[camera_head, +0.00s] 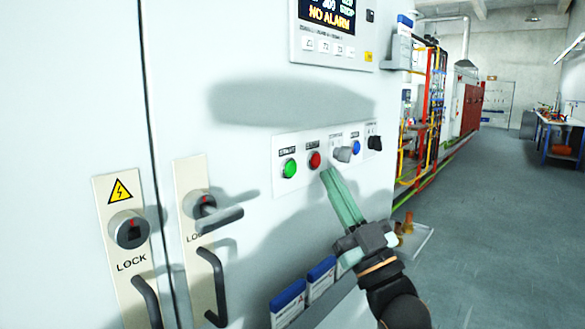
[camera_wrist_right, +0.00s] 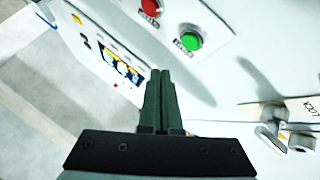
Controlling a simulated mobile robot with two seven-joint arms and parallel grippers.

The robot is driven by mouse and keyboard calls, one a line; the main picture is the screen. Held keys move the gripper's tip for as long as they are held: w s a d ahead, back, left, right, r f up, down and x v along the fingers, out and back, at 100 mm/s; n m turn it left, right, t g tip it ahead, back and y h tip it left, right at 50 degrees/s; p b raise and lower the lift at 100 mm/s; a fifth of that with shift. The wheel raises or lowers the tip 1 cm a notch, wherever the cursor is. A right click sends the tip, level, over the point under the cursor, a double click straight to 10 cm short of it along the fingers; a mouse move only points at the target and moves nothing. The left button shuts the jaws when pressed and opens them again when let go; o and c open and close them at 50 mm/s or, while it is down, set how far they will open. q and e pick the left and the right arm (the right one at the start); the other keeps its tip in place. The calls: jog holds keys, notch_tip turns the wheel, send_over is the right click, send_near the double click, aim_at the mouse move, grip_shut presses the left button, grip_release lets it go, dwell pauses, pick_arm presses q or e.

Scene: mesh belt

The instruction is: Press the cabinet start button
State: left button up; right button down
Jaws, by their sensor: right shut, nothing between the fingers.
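The cabinet (camera_head: 240,120) is pale, with a button panel on its front. On the panel, a green button (camera_head: 290,168) sits at the left, with a red button (camera_head: 315,160) to its right. The green button (camera_wrist_right: 189,38) and the red button (camera_wrist_right: 151,7) also show in the right wrist view. Their small labels are blurred. My right gripper (camera_head: 327,173) is shut and empty, its fingertips just below and right of the red button in the head view. In the wrist view its fingertips (camera_wrist_right: 160,72) point toward the panel, below the green button. I cannot tell whether they touch it. My left gripper is not in view.
A grey knob (camera_head: 345,152), a blue button (camera_head: 356,147) and a black knob (camera_head: 375,143) are farther right on the panel. A screen (camera_head: 327,12) is above. Lock handles (camera_head: 215,215) stick out at the left. Document holders (camera_head: 305,288) sit below. Open floor lies at the right.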

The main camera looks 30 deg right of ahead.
aim_at(290, 168)
jog(key=w, duration=0.1)
jog(key=w+a, duration=0.1)
jog(key=w, duration=0.2)
jog(key=shift+a, duration=0.35)
dwell(0.5)
dwell(1.2)
jog(key=shift+w+a+p, duration=0.15)
jog(key=shift+w+p, duration=0.2)
jog(key=shift+w+a, duration=0.15)
jog(key=shift+w, duration=0.25)
dwell(0.7)
jog(key=shift+s, duration=0.15)
jog(key=shift+s+d, duration=0.35)
jog(key=shift+s, duration=0.3)
